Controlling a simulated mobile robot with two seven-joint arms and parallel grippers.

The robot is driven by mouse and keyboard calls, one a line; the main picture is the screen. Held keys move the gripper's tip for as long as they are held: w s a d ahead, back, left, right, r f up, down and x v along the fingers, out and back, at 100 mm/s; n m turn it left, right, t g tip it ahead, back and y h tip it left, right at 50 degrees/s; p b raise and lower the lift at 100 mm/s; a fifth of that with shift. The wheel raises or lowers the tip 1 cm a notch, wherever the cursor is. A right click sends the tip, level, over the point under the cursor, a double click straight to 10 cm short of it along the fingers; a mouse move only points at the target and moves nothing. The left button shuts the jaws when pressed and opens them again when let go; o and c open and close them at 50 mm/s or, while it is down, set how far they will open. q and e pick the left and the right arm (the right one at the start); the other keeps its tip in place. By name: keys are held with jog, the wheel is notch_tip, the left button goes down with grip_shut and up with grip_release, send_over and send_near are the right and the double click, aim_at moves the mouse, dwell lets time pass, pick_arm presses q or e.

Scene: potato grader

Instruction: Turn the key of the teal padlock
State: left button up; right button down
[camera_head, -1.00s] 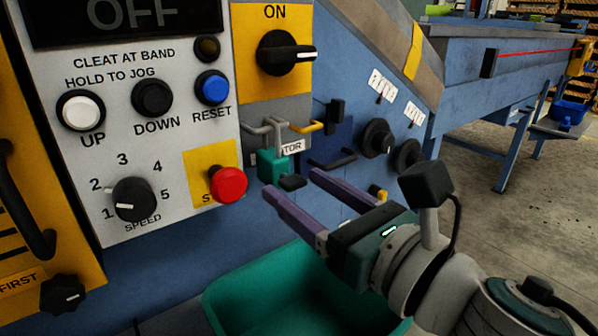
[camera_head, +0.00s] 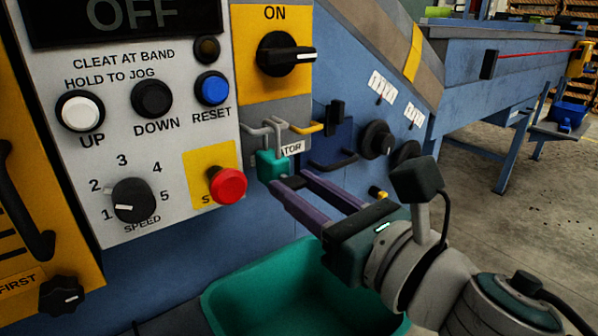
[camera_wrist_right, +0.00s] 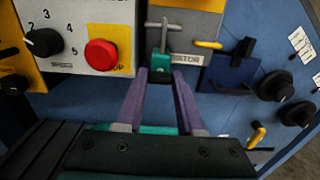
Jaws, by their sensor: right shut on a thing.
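The teal padlock (camera_head: 272,165) hangs by its shackle from a grey hasp (camera_head: 268,130) below the yellow ON switch plate. It also shows in the right wrist view (camera_wrist_right: 160,64). Its key has a black head (camera_head: 292,182), seen at the lower right of the lock body and mostly hidden by the fingers. My right gripper (camera_head: 290,184) has its purple fingers up against the lock's front, shut on the key head. In the right wrist view the black key head (camera_wrist_right: 159,77) sits between the fingertips. My left gripper is not in view.
A red stop button (camera_head: 228,185) stands out close left of the padlock. A yellow hook (camera_head: 308,128) and a dark blue holder (camera_head: 335,140) are to its right. A teal bin (camera_head: 260,285) lies below my right gripper.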

dwell(0.4)
jog(key=m, duration=0.9)
jog(key=m+p, duration=0.1)
jog(key=m, duration=0.3)
jog(key=shift+m, duration=0.3)
jog(key=shift+m+p, duration=0.5)
jog(key=shift+m, duration=1.7)
jog(key=c, duration=0.5)
grip_release()
